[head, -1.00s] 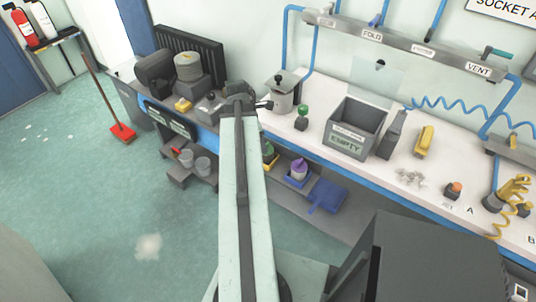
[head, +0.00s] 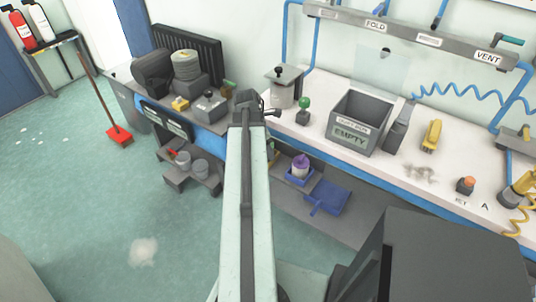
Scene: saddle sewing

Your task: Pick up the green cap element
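A green rounded cap (head: 304,103) sits on a small dark block on the white bench, left of the grey bin. I cannot tell for certain that this is the cap element. Another small green piece (head: 229,86) shows behind my wrist, on the bench at the left. My gripper (head: 268,111) is at the far end of my pale arm, over the bench edge, left of the green cap and apart from it. It is small and dark, and its fingers cannot be made out clearly.
A yellow tool (head: 431,136) and an orange-topped block (head: 466,186) lie further right. A blue tray (head: 328,198) is on the lower shelf. Floor at left is mostly open.

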